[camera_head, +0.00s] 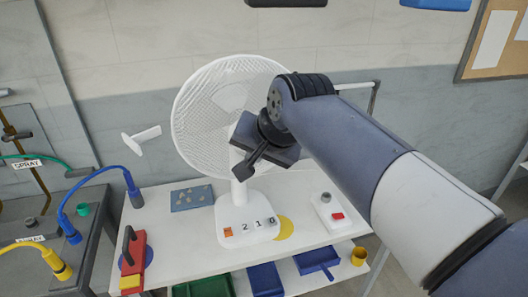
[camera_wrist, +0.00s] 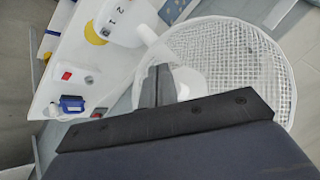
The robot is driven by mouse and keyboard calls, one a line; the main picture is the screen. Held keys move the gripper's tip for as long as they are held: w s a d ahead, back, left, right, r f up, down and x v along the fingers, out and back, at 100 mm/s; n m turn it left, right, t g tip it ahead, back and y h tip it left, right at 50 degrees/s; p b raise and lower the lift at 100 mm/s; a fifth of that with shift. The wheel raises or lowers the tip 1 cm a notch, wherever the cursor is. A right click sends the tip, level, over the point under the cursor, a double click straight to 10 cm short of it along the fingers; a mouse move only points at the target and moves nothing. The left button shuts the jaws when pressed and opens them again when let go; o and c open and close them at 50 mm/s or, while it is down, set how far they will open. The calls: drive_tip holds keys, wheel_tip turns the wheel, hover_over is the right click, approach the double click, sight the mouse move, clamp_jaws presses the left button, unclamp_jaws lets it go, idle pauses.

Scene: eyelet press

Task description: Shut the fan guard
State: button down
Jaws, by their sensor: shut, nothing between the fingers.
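The white fan stands on the white table. Its round mesh guard (camera_head: 208,110) faces the front in the head view, with my arm covering its lower right part. In the wrist view the guard (camera_wrist: 240,55) fills the upper right, with a pale round part behind my fingers. I cannot tell whether the guard is open or closed. The fan's base (camera_head: 247,222) carries keys marked 2, 1, 0 and an orange one. My gripper (camera_head: 246,170) is shut and empty, in front of the guard's lower part. In the wrist view its fingertips (camera_wrist: 158,72) overlap the guard; contact cannot be told.
A white T-shaped piece (camera_head: 142,137) shows left of the guard. On the table (camera_head: 180,250) are a blue card (camera_head: 191,197), a red clamp-like tool (camera_head: 134,255) and a box with a red switch (camera_head: 327,211). Bins sit below. A dark bench with hoses (camera_head: 60,264) stands left.

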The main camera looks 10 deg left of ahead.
drive_tip(key=s+a+r, duration=0.1)
drive_tip(key=s+r, duration=0.4)
drive_tip(key=r, duration=0.2)
drive_tip(key=shift+a+r+b, duration=0.25)
drive_tip(key=shift+a+b, duration=0.1)
drive_tip(key=shift+b, duration=0.05)
